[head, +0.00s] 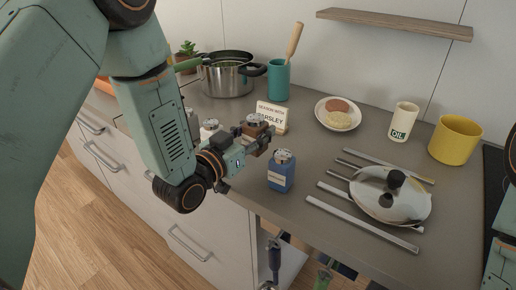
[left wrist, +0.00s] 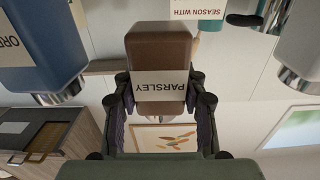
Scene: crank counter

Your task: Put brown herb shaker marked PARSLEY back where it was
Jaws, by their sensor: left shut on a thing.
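The brown shaker (left wrist: 157,50) has a white PARSLEY label and appears upside down in the left wrist view. My left gripper (left wrist: 160,98) is shut on it, with a finger on each side. In the head view, the brown shaker (head: 255,127) shows partly behind my left gripper (head: 258,143), over the counter's front part. Whether its base touches the counter is hidden. A blue shaker (head: 281,172) stands just right of the gripper, and a pale shaker (head: 209,127) stands to its left, partly hidden by my arm. My right gripper is out of view.
A sign reading SEASON WITH PARSLEY (head: 271,115) stands behind the gripper. A steel pot (head: 226,78), teal utensil holder (head: 279,80) and food plate (head: 338,126) stand farther back. Metal bars with a pot lid (head: 372,203), an OIL container (head: 402,121) and a yellow pot (head: 455,143) are right.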

